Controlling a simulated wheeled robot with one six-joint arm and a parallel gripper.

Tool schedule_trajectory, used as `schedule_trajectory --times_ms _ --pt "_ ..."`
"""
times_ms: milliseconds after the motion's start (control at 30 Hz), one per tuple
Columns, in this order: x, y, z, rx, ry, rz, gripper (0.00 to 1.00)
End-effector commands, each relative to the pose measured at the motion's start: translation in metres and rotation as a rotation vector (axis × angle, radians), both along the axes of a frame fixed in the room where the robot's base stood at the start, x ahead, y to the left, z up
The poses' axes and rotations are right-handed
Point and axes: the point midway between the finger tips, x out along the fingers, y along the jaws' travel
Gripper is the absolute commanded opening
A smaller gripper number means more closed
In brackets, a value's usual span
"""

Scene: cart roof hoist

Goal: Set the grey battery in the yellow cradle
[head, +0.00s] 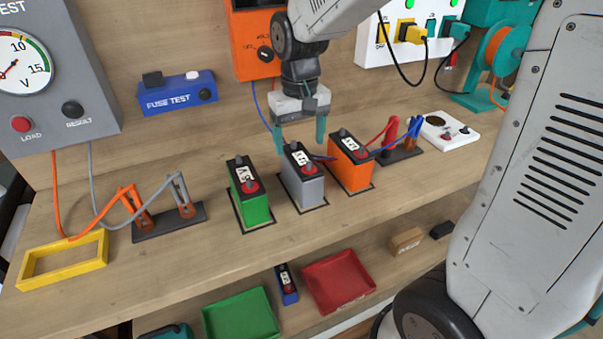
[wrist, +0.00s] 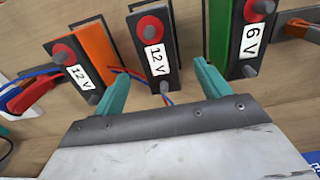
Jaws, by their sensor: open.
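The grey battery (head: 304,182) stands upright on the bench between a green and an orange battery, with a black top and a 12 V label. In the wrist view its top (wrist: 153,45) lies just beyond the fingertips, roughly between them. My gripper (head: 300,136) is open and empty, above and behind the grey battery in the head view; its teal fingers also show in the wrist view (wrist: 162,82). The yellow cradle (head: 62,261) is an empty open frame at the bench's front left, far from my gripper.
The green battery (head: 250,200) and orange battery (head: 352,167) stand close on either side. A stand with orange clips (head: 168,222) sits between cradle and batteries. The grey tester (head: 55,75) stands at back left. Green (head: 240,315) and red (head: 338,282) trays lie on the lower shelf.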

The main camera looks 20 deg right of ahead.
Motion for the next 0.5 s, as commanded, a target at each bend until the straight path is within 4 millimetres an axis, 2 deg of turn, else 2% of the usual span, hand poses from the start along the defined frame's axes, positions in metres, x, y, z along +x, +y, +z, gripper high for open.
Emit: schedule_trajectory --times_ms 400,500 --pt "-0.002 -0.003 -0.056 0.000 0.005 -0.002 0.75" --pt "-0.001 -0.003 -0.064 0.000 0.002 -0.002 0.75"
